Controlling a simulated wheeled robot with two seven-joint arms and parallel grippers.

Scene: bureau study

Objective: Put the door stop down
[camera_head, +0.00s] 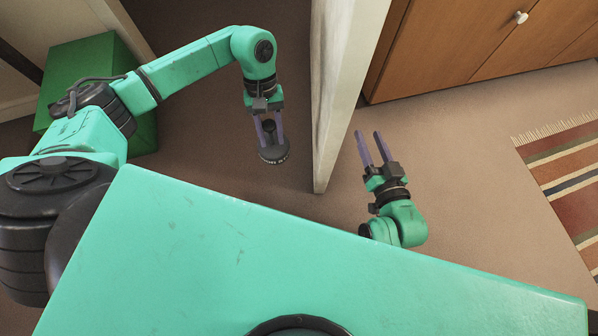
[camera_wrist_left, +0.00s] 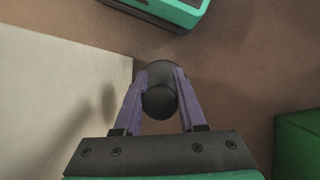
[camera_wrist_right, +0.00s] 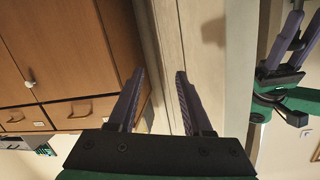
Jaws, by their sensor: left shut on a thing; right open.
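The door stop (camera_head: 273,152) is a dark round piece with a wider base and a knob on top. My left gripper (camera_head: 268,128) is shut on its knob, left of the pale door edge. In the left wrist view the black knob (camera_wrist_left: 160,100) sits between the two purple fingers. The base looks close to the brown floor; I cannot tell whether it touches. My right gripper (camera_head: 372,148) is open and empty, on the other side of the door. In the right wrist view its purple fingers (camera_wrist_right: 158,100) are apart with nothing between them.
The pale door (camera_head: 335,90) stands upright between my two grippers. A green box (camera_head: 95,60) is at the far left. A wooden cabinet (camera_head: 450,45) stands at the back right, and a striped rug (camera_head: 570,165) lies at the right. Floor around the door stop is clear.

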